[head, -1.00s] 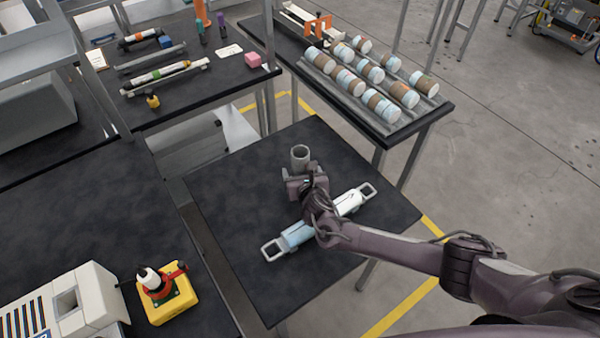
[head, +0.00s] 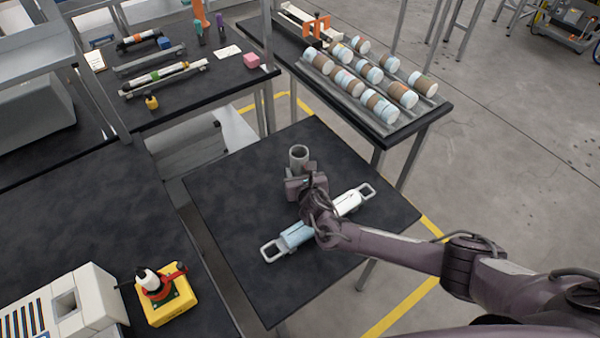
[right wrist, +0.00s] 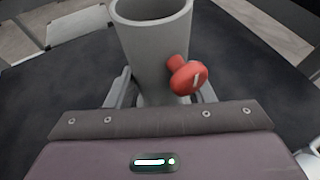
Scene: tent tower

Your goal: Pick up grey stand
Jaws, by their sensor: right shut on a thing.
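The grey stand (head: 298,154) is an open-topped grey cylinder, upright on the black table in the middle of the head view. It also shows in the right wrist view (right wrist: 152,40), with a red knob (right wrist: 187,76) on its side. My right gripper (head: 302,172) is at the stand's lower part. Its fingers are on either side of the stand and shut on it. The stand's base is hidden behind the gripper body. I cannot tell whether the stand touches the table. My left gripper is out of view.
A blue and white device with end handles (head: 318,222) lies on the same table (head: 240,190), partly under my right arm. A rack of striped cylinders (head: 365,75) stands behind. A yellow-based device (head: 167,298) sits at lower left. The table's left part is clear.

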